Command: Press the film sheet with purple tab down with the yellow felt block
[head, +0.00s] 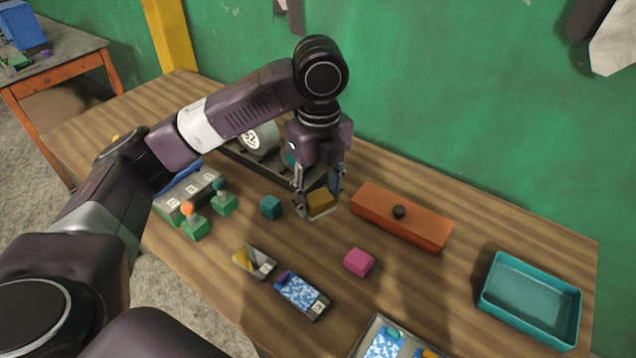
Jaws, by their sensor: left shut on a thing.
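The film sheet with purple tab (300,292) is a blue and white patterned sheet on a small grey plate with a white label, at the lower middle of the table. Its purple tab (283,277) stands at the upper left end. My left gripper (319,202) points down and is shut on the yellow felt block (321,201), behind the film sheet and apart from it. Whether the block touches the table cannot be told. My right gripper is out of view.
A pink block (359,262) and a teal cube (270,207) lie nearby. A teal tray (530,302) stands at the right. Another small plate (253,261) lies left of the film sheet.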

